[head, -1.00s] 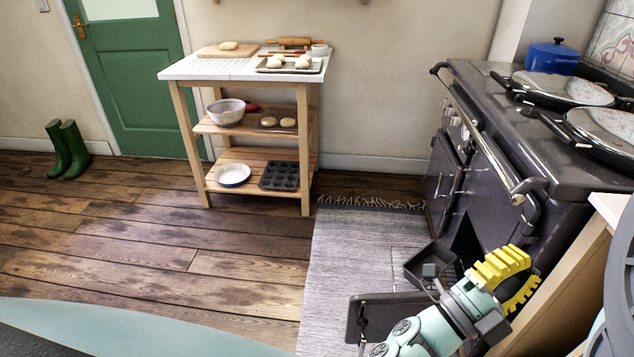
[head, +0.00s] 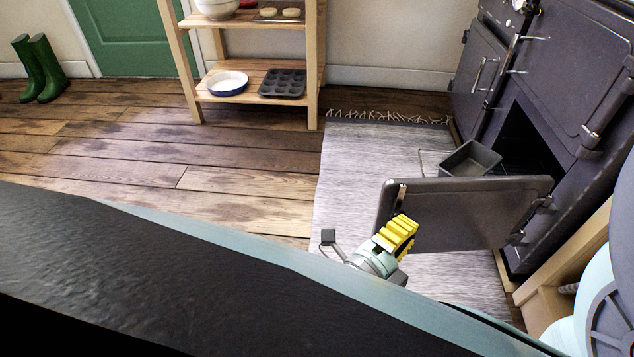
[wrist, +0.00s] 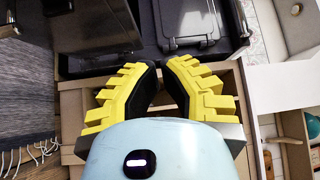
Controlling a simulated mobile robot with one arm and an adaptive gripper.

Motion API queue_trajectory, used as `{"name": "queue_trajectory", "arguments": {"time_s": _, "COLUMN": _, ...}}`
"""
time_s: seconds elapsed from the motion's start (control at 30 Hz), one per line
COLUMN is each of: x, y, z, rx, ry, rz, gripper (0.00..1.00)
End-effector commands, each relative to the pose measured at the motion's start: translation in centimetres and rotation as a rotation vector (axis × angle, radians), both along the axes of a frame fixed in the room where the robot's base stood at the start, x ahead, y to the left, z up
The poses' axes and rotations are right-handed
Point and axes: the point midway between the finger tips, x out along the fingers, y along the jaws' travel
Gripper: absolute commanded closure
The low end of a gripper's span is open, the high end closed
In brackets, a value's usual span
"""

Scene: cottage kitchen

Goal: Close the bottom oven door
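The bottom oven door (head: 465,208) is a dark grey panel in the head view. It stands swung out over the rug, hinged at its right end beside the dark oven opening (head: 525,140). My gripper (head: 398,233) is on the near side of the door, low in front of its left part. I cannot tell whether it touches the door. In the wrist view my gripper's yellow-ribbed fingers (wrist: 160,68) are apart with nothing between them. Dark oven parts show beyond them there, but I cannot tell which part is the door.
A dark baking tin (head: 470,158) sits on a wire rack at the oven opening, behind the door. The grey rug (head: 365,170) lies in front. A wooden cabinet (head: 565,265) stands right of the oven. A wooden trolley (head: 245,90) is at the back; the floor left of the rug is clear.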

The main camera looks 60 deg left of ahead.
Motion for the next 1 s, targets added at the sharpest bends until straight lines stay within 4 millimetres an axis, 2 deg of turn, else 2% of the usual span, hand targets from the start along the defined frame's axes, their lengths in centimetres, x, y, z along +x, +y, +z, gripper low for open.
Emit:
{"name": "queue_trajectory", "arguments": {"time_s": 0.03, "x": -0.7, "y": 0.5, "z": -3.0, "rx": 0.011, "ry": 0.022, "rz": 0.022, "gripper": 1.00}}
{"name": "queue_trajectory", "arguments": {"time_s": 0.13, "x": -1.6, "y": 1.0, "z": -5.0, "rx": 0.028, "ry": 0.056, "rz": 0.049, "gripper": 1.00}}
{"name": "queue_trajectory", "arguments": {"time_s": 0.3, "x": -2.2, "y": 1.5, "z": -6.3, "rx": 0.043, "ry": 0.083, "rz": 0.069, "gripper": 1.00}}
{"name": "queue_trajectory", "arguments": {"time_s": 0.43, "x": -1.6, "y": 1.6, "z": -6.3, "rx": 0.045, "ry": 0.084, "rz": 0.068, "gripper": 1.00}}
{"name": "queue_trajectory", "arguments": {"time_s": 0.57, "x": 0.1, "y": 1.9, "z": -6.3, "rx": 0.046, "ry": 0.081, "rz": 0.063, "gripper": 1.00}}
{"name": "queue_trajectory", "arguments": {"time_s": 0.97, "x": 8.1, "y": 3.6, "z": -6.4, "rx": 0.049, "ry": 0.079, "rz": 0.059, "gripper": 1.00}}
{"name": "queue_trajectory", "arguments": {"time_s": 1.0, "x": 8.3, "y": 4.4, "z": -6.6, "rx": 0.048, "ry": 0.082, "rz": 0.062, "gripper": 1.00}}
